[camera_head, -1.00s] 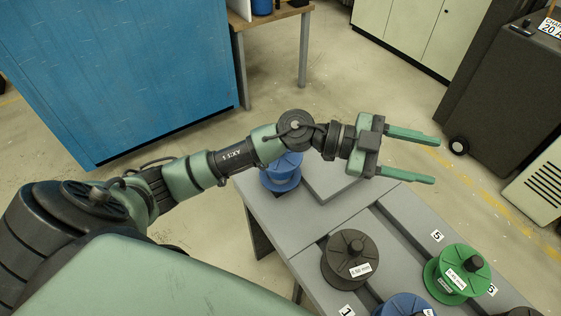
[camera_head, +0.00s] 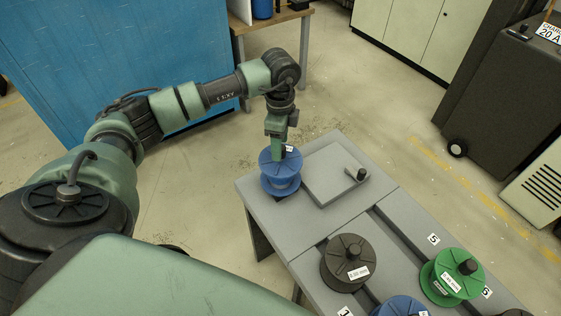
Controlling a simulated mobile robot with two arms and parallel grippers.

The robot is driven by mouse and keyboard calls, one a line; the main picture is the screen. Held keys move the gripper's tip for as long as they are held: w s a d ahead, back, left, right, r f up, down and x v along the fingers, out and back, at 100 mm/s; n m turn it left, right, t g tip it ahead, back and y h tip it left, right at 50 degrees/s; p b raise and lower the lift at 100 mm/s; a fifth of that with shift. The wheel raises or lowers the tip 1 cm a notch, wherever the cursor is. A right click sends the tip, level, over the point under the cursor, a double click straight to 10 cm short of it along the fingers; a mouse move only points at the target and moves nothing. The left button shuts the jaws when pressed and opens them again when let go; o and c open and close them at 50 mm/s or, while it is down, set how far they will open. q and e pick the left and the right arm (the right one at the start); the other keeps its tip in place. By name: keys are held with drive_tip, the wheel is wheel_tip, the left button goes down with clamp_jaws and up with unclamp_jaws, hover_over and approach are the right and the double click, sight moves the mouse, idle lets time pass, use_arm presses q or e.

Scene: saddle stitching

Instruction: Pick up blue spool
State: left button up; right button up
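A blue spool (camera_head: 281,182) stands upright near the far left corner of the grey table. My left gripper (camera_head: 277,155) points down at its top, with the fingers reaching the middle of the upper flange. The fingers are seen edge-on and cover the spool's knob, so I cannot tell whether they are open or shut on it. A second blue spool (camera_head: 403,306) is partly cut off at the bottom edge. My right gripper is not in view.
On the grey table (camera_head: 310,230), a raised square plate (camera_head: 330,178) with a black knob sits right of the blue spool. A black spool (camera_head: 348,262) and a green spool (camera_head: 455,277) stand nearer. A blue cabinet (camera_head: 60,70) is behind my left arm.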

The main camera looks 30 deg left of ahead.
use_arm(q)
drive_tip(key=shift+f, duration=1.35)
clamp_jaws()
drive_tip(key=shift+w+r, duration=0.1)
drive_tip(key=shift+w, duration=0.1)
